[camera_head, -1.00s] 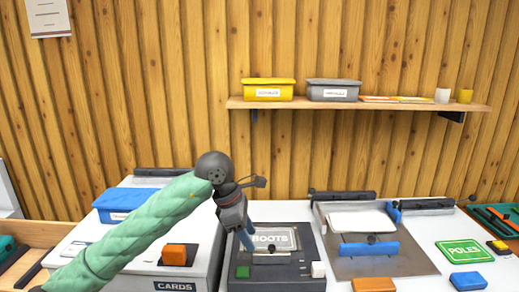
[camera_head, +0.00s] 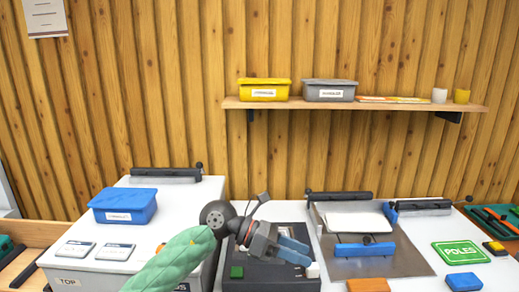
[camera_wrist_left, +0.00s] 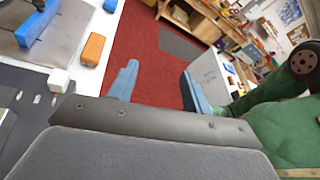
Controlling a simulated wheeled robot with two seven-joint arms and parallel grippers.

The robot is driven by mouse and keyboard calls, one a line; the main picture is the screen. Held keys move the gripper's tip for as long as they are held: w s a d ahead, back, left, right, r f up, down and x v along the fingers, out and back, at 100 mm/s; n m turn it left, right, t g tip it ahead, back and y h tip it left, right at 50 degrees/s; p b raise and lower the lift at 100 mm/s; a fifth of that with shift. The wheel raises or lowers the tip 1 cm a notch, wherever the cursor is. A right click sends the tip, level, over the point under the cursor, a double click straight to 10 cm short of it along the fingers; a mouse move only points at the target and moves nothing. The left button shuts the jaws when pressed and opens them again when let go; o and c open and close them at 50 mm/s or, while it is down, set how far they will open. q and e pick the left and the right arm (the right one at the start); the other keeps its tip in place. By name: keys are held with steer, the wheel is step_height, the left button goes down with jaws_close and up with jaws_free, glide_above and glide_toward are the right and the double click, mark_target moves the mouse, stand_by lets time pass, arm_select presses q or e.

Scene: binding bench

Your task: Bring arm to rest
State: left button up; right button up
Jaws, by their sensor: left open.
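My left arm (camera_head: 180,262), in a green padded sleeve, comes in from the bottom left of the head view. My left gripper (camera_head: 302,252) has blue fingers and hangs over the dark grey machine (camera_head: 258,279), pointing right. In the left wrist view the two blue fingers of the gripper (camera_wrist_left: 160,86) stand apart with nothing between them, red floor beyond. The gripper hides most of the machine's label plate. My right gripper is in neither view.
A green button (camera_head: 237,272) and a white block (camera_head: 313,270) sit by the gripper. A metal plate (camera_head: 405,262) with a blue bar (camera_head: 364,250) lies to the right. A blue lidded box (camera_head: 124,205) stands left. A shelf (camera_head: 345,104) hangs behind.

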arm_select(q)
step_height(320, 180, up, 4)
steer(key=s+n+t+h, duration=0.1)
steer(key=s+n+h, duration=0.1)
steer(key=n+h, duration=0.35)
steer(key=w+a+n+t+h, duration=0.3)
steer(key=w+a+n+t, duration=0.15)
steer(key=n+t, duration=0.9)
steer(key=w+a+f+n+t+y, duration=0.1)
steer(key=a+f+n+t+y, duration=0.4)
steer(key=f+n+y, duration=0.55)
steer(key=w+a+f+n+t+y, duration=0.1)
steer(key=a+f+n+t+y, duration=0.2)
steer(key=a+f+n+y, duration=0.7)
steer(key=s+a+f+n+g+y, duration=0.2)
steer(key=s+f+n+g, duration=0.6)
steer(key=s+f, duration=0.3)
steer(key=s+f+n+g, duration=0.1)
steer(key=s+f+g, duration=0.3)
steer(key=s, duration=0.6)
steer(key=s+f+n+g+h, duration=0.1)
steer(key=s+f+g, duration=0.4)
steer(key=s+f, duration=0.3)
steer(key=s, duration=0.2)
steer(key=shift+s+a+n+h, duration=0.3)
steer(key=shift+s+a+n, duration=0.05)
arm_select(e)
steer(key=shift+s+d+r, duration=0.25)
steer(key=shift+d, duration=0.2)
